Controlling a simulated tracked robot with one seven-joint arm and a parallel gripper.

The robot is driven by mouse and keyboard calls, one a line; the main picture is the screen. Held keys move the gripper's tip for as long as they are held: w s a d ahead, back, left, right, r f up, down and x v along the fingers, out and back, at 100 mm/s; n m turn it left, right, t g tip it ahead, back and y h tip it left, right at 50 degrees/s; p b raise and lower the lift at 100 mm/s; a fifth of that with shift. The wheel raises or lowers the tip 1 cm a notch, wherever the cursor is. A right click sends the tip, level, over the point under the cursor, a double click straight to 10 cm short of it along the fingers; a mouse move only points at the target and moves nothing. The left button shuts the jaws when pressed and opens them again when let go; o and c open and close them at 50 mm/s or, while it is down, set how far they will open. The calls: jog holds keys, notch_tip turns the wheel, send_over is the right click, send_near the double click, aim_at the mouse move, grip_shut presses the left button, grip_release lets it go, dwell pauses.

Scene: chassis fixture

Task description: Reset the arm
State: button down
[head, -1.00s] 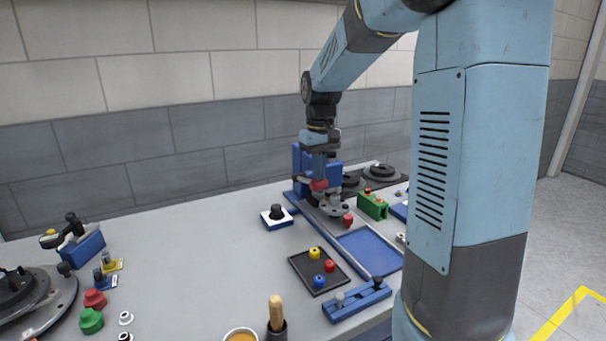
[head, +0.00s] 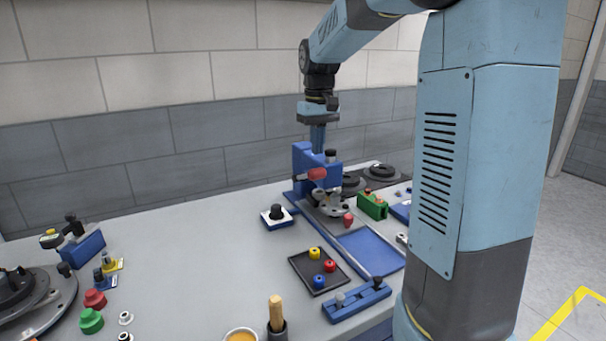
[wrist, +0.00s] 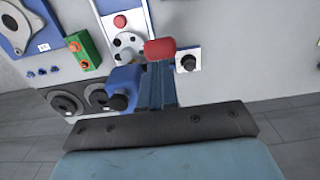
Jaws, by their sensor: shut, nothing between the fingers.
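My gripper (head: 318,146) points straight down above the blue fixture (head: 305,160) at the back of the bench. Its narrow fingers are together with nothing between them. In the wrist view my gripper (wrist: 157,84) shows its closed blue fingers in the middle. The fixture's red handle (head: 316,174) sticks out just below and in front of the fingers. The red handle (wrist: 160,48) also shows beyond the fingertips in the wrist view. Whether the fingers touch the fixture cannot be told. A grey round part (head: 332,207) sits at the fixture's foot.
A green block (head: 373,206), dark discs (head: 380,172) and a blue tray (head: 372,250) are right of the fixture. A black tray (head: 303,277) holds coloured knobs. A black knob on a white-blue base (head: 277,216) stands left. The bench's left middle is clear.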

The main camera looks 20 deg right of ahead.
jog(key=shift+s, duration=0.1)
jog(key=shift+s+r, duration=0.15)
jog(key=shift+s, duration=0.1)
jog(key=s+a+m+t, duration=0.1)
jog(key=s+t, duration=0.4)
jog(key=s, duration=2.1)
jog(key=shift+a+f+m+t, duration=0.3)
jog(key=shift+f+m, duration=0.15)
jog(key=shift+m, duration=0.15)
